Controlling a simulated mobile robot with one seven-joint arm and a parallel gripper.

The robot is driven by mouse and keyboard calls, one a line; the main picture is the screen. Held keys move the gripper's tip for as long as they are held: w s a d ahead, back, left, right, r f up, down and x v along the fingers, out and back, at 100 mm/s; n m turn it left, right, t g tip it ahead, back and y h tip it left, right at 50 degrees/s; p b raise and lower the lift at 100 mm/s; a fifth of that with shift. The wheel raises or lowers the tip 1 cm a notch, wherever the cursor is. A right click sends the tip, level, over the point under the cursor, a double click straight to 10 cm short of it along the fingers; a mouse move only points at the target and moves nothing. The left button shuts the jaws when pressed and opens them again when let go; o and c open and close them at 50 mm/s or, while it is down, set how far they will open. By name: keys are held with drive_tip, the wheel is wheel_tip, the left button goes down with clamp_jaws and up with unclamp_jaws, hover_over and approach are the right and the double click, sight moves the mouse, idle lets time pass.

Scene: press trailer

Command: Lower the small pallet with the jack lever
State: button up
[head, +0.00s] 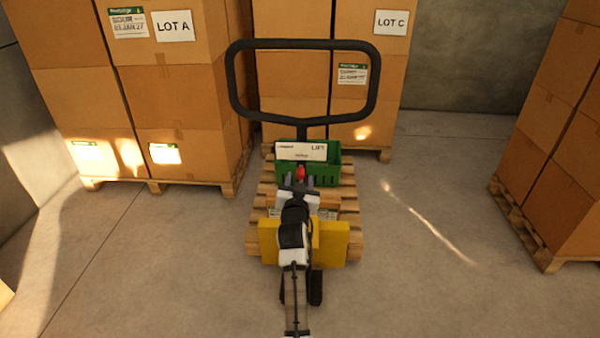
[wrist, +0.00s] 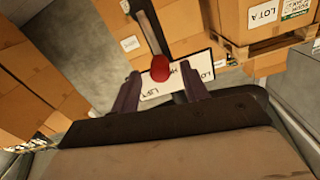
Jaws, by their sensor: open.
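The small pallet (head: 348,200) is wooden and lies on the floor, with a green crate (head: 325,172) on it. The yellow jack body (head: 333,244) stands at its near end, and the black loop handle (head: 303,44) rises above. My arm hides part of the jack.
A white plate (head: 302,151) reading LIFT sits behind the knob; its smaller print is unreadable. Stacked cartons on pallets stand at left (head: 175,100), behind (head: 372,90) and at right (head: 548,140). The floor (head: 430,210) right of the jack is clear.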

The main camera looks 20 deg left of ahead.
drive_tip(key=shift+x, duration=1.45)
clamp_jaws()
